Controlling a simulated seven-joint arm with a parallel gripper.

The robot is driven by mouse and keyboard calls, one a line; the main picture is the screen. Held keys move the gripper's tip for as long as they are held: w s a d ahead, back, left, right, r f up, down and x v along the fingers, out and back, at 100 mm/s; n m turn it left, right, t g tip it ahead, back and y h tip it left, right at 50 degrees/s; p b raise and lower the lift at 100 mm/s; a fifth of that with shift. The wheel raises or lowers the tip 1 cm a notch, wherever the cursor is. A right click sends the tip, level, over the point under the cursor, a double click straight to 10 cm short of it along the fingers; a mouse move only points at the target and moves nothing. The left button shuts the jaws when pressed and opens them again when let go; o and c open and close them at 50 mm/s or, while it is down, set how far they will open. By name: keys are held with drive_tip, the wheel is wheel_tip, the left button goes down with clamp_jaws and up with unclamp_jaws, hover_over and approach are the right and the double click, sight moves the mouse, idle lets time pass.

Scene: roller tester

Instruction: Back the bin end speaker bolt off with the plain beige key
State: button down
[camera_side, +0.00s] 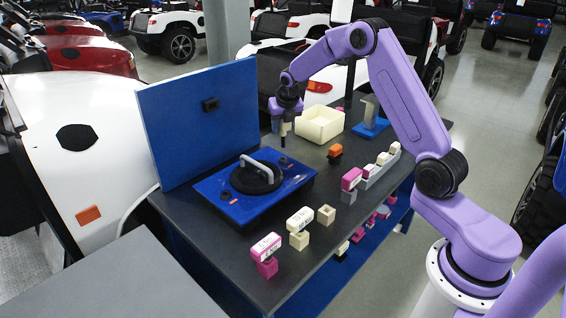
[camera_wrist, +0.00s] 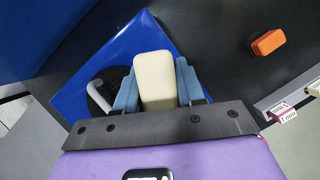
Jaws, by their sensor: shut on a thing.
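My gripper (camera_side: 286,112) is shut on a beige key (camera_wrist: 153,78). In the wrist view the key is a plain rounded block between the two blue fingers, with no label on the side I see. In the side view the key's lower end (camera_side: 284,129) points down above the far right part of the blue plate (camera_side: 235,208), apart from it. The black round speaker (camera_side: 256,178) with a grey handle sits on the plate. A dark bolt spot (camera_side: 282,162) shows at the plate's end nearer the bin; another (camera_side: 226,195) is at the opposite end. The key hides part of the plate in the wrist view.
A cream bin (camera_side: 320,124) stands behind right of the plate. An orange block (camera_side: 335,151) is right of it. Labelled pink (camera_side: 266,246) and beige (camera_side: 299,220) keys stand near the front edge. An upright blue panel (camera_side: 175,125) rises behind the plate.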

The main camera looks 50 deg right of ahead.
drive_tip(key=shift+r, duration=0.65)
drive_tip(key=m+h, duration=0.1)
drive_tip(key=m, duration=0.2)
drive_tip(key=m+g, duration=0.1)
drive_tip(key=m, duration=0.2)
drive_tip(key=shift+s+d+g+h, duration=0.1)
drive_tip(key=shift+s+g+h, duration=0.05)
drive_tip(key=shift+g+h, duration=0.2)
drive_tip(key=shift+m, duration=0.3)
drive_tip(key=m+g, duration=0.1)
drive_tip(key=m, duration=0.1)
drive_tip(key=m+g, duration=0.1)
drive_tip(key=m, duration=0.2)
drive_tip(key=shift+s+d+h, duration=0.1)
drive_tip(key=shift+s+h, duration=0.1)
drive_tip(key=shift+h, duration=0.15)
drive_tip(key=shift+m, duration=0.4)
